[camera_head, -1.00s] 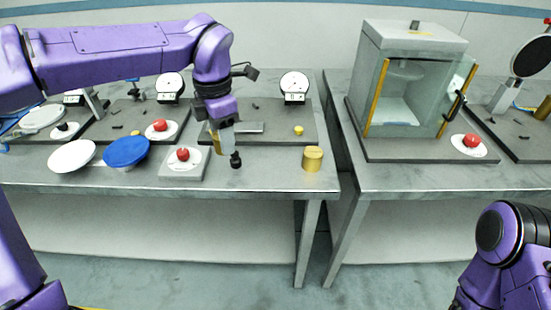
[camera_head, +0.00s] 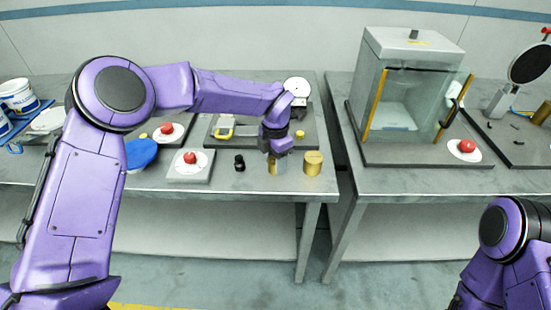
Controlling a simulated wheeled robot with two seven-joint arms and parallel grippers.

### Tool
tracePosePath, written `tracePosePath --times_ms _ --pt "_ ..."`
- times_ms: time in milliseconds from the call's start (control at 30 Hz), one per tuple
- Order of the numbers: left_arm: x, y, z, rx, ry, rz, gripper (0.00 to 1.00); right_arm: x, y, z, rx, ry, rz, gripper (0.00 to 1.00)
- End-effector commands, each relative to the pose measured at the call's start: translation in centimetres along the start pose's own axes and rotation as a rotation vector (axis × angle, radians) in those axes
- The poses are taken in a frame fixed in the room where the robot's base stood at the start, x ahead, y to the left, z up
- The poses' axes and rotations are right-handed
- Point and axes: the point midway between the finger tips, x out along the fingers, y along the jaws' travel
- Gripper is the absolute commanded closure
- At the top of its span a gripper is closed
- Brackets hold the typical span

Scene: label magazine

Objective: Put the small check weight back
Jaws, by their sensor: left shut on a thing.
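My left gripper (camera_head: 277,166) points down at the front of the left bench, just left of a brass cylinder weight (camera_head: 313,163). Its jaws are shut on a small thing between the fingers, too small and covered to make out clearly. A small black knobbed piece (camera_head: 239,162) stands upright on the bench left of the gripper, apart from it. A small yellow piece (camera_head: 299,134) lies on the dark plate behind. Only my right arm's purple links show at the lower right; its gripper is out of view.
A pad with a red button (camera_head: 190,158) and a blue dish (camera_head: 142,153) are to the left. A dial (camera_head: 297,88) stands behind my wrist. A glass-walled cabinet (camera_head: 405,95) stands on the right bench, across a gap. The bench's front edge is close below the gripper.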

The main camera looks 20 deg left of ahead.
Motion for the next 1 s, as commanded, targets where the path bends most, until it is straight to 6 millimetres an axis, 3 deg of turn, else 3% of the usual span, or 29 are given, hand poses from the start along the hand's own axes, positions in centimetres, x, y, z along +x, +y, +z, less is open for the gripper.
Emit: tracePosePath --times_ms 267,300,367,400,767,1000 --pt "0.2 0.0 0.0 0.0 -0.001 0.0 1.0 0.2 0.0 0.1 0.0 0.0 0.0 1.0" --pt "0.4 0.0 0.0 0.0 0.001 0.0 0.53 0.2 0.0 0.1 0.0 0.0 0.0 1.0" --pt "0.3 0.0 0.0 0.001 0.001 0.0 0.33 0.2 0.0 0.1 0.0 0.0 0.0 1.0" --pt "0.3 0.0 0.0 0.001 0.001 0.0 0.31 0.2 0.0 0.1 0.0 0.0 0.0 1.0" --pt "-0.7 0.0 0.0 0.0 -0.002 0.001 0.31 0.2 0.0 0.1 0.0 0.0 0.0 1.0" --pt "-6.5 0.1 0.0 0.0 -0.005 0.002 0.31 1.1 -0.1 0.5 0.0 0.0 0.0 1.0"
